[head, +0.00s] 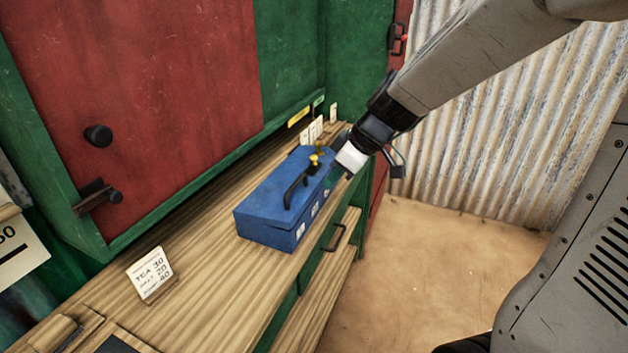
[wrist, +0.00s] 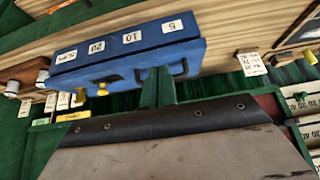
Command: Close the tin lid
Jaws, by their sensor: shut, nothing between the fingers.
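The blue tin (head: 278,205) stands on the wooden counter. Its lid (head: 265,198) lies down over the box and looks closed; I see no gap along its front edge. A black handle (head: 298,187) is on top of the lid. In the wrist view the tin (wrist: 125,52) appears upside down, with number labels along its front. My gripper (head: 335,174) is at the tin's far right end, close to it. The fingers also show in the wrist view (wrist: 158,88), shut and empty, overlapping the lid. I cannot tell whether they touch it.
A price card (head: 151,275) stands on the counter at the near left. A green and red shutter wall (head: 140,90) rises behind the counter. A drawer handle (head: 334,237) juts from the counter front.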

